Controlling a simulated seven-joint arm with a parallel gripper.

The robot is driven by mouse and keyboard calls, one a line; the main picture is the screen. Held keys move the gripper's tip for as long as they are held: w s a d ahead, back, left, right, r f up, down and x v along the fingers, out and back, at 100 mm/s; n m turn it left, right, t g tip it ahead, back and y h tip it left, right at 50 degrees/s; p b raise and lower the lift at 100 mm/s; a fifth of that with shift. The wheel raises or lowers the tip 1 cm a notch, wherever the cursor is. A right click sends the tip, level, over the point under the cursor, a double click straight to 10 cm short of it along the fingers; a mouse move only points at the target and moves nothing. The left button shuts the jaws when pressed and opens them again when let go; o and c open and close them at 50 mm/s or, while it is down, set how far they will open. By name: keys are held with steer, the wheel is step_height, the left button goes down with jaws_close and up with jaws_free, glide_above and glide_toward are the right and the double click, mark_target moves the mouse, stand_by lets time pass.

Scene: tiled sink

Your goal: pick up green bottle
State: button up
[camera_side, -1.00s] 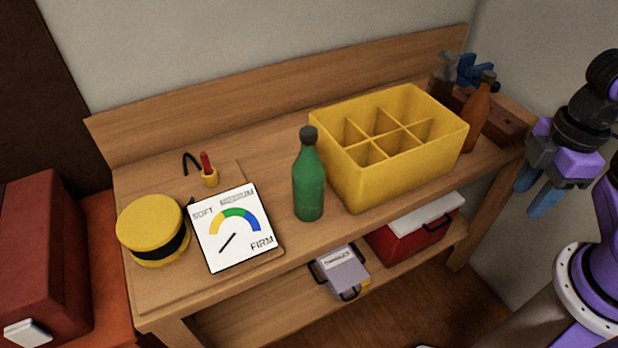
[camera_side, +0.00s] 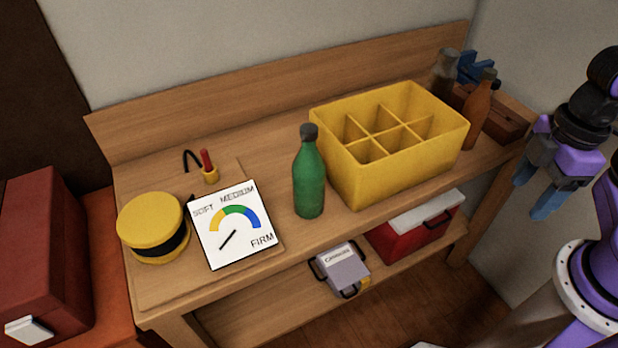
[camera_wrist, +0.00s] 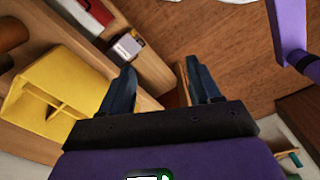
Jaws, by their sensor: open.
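The green bottle (camera_side: 309,182) with a dark cap stands upright on the wooden workbench, just left of the yellow divided crate (camera_side: 374,181) in the side view. My gripper (camera_side: 543,204) is at the right of the side view, off the bench's right end and well away from the bottle. Its blue fingers point down and are apart with nothing between them. The wrist view shows the two fingers of my gripper (camera_wrist: 160,82) spread, with the yellow crate (camera_wrist: 42,84) to their left. I cannot make out the green bottle in the wrist view.
A brown bottle (camera_side: 480,108) and a grey bottle (camera_side: 445,72) stand behind the crate's right end. A dial card (camera_side: 235,225) and a yellow round container (camera_side: 151,222) are left of the green bottle. A red-and-white box (camera_side: 416,229) sits on the lower shelf.

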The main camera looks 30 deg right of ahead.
steer(key=n+t, duration=1.3)
steer(key=n, duration=1.1)
glide_toward(304, 141)
steer(key=shift+y, duration=0.3)
steer(key=x, duration=0.4)
steer(key=d+x, duration=0.1)
steer(key=x, duration=0.3)
steer(key=f+x, duration=0.1)
steer(key=x, duration=0.3)
steer(key=shift+w+d+f, duration=0.2)
steer(key=shift+d, duration=0.2)
steer(key=shift+c, duration=0.4)
